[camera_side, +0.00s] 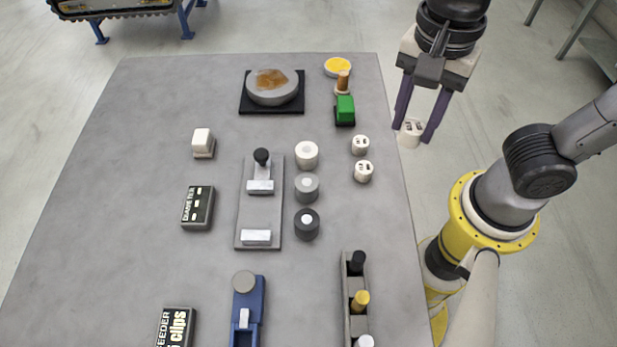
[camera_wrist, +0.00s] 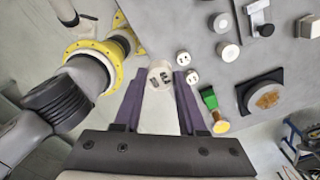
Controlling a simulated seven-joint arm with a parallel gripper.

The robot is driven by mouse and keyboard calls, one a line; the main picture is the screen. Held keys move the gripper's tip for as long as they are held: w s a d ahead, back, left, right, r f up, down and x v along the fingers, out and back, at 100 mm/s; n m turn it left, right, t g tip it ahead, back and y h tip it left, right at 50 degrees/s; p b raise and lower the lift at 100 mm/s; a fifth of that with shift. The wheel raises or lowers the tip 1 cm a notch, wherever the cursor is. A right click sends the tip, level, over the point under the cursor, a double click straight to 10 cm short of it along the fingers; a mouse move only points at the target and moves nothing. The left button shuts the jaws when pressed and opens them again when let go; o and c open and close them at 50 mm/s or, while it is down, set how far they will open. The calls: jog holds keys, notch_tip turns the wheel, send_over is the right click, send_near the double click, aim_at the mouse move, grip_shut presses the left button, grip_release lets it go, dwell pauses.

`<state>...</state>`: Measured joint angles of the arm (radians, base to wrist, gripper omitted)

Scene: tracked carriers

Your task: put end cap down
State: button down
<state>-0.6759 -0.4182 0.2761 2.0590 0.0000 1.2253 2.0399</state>
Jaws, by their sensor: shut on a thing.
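My gripper (camera_side: 413,134) is shut on a white end cap (camera_side: 410,130) with dark slots in its face. The cap sits between the purple fingertips, and it also shows in the wrist view (camera_wrist: 160,71). In the side view the held cap appears at the table's right edge; its height above the table is hard to tell. Two similar white end caps, an upper one (camera_side: 360,144) and a lower one (camera_side: 363,171), stand on the grey table (camera_side: 130,200) to the left of my gripper.
Bare table lies below the two caps.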

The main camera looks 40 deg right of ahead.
jog(key=w+a+f, duration=0.6)
jog(key=w, duration=0.1)
jog(key=w+a+f, duration=0.2)
jog(key=w+f, duration=0.2)
jog(key=shift+w+a, duration=0.25)
jog(key=shift+a, duration=0.15)
jog(key=shift+w+a+f, duration=0.15)
jog(key=shift+f, duration=1.6)
jog(key=shift+f, duration=0.1)
jog(key=shift+c, duration=2.4)
grip_release()
